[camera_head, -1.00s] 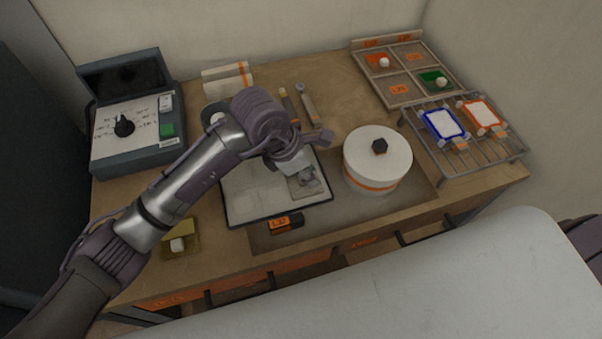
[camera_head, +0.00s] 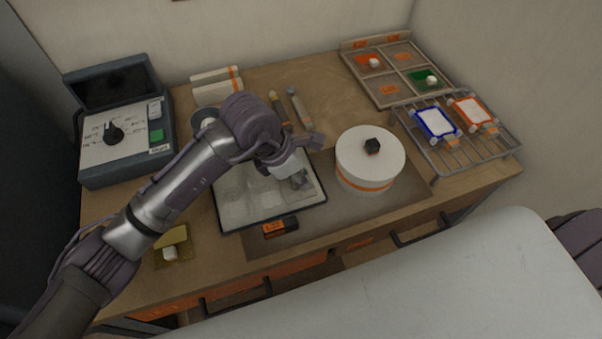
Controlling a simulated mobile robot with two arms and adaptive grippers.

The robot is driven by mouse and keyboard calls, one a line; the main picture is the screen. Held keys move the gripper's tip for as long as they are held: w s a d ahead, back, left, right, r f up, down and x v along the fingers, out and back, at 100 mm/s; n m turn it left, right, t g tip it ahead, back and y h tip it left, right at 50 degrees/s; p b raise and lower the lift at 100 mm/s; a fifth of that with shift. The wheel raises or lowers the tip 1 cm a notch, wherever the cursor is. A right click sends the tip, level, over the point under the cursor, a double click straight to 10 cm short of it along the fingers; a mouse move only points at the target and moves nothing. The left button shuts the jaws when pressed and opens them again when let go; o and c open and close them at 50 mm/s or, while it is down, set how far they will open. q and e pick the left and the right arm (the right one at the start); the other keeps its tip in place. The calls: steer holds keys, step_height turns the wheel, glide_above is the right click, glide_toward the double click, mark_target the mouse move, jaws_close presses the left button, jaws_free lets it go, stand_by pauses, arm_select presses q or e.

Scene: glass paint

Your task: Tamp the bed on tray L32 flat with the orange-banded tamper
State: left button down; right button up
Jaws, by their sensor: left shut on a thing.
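The tray (camera_head: 222,212) lies on the bench with a thin dark rim and a pale bed (camera_head: 245,203) in it. Faint marks show on the bed's left part. A small block lettered L32 in orange (camera_head: 280,227) sits at its front edge. My left gripper (camera_head: 296,175) is over the tray's right part, shut on a small greyish tool (camera_head: 301,183), apparently the tamper. My wrist hides most of it, and I see no orange band on it. Whether it touches the bed cannot be told. My right gripper is not in view.
A white round drum with an orange band (camera_head: 370,162) stands close right of the tray. A control box (camera_head: 126,130) is at left. Two handled tools (camera_head: 299,106) lie behind. A wire rack (camera_head: 460,155) and divided box (camera_head: 393,90) are at right. A yellow dish (camera_head: 172,254) is front left.

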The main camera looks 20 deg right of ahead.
arm_select(q)
steer(key=shift+f+b, duration=0.2)
steer(key=shift+b, duration=0.1)
stand_by(0.7)
steer(key=shift+s+a+f+b, duration=0.1)
steer(key=shift+f+b, duration=0.15)
steer(key=shift+b, duration=0.15)
stand_by(0.7)
steer(key=shift+r, duration=0.1)
steer(key=shift+r+p, duration=0.5)
steer(key=shift+r, duration=0.6)
steer(key=shift+a+b, duration=0.5)
steer(key=shift+a, duration=2.5)
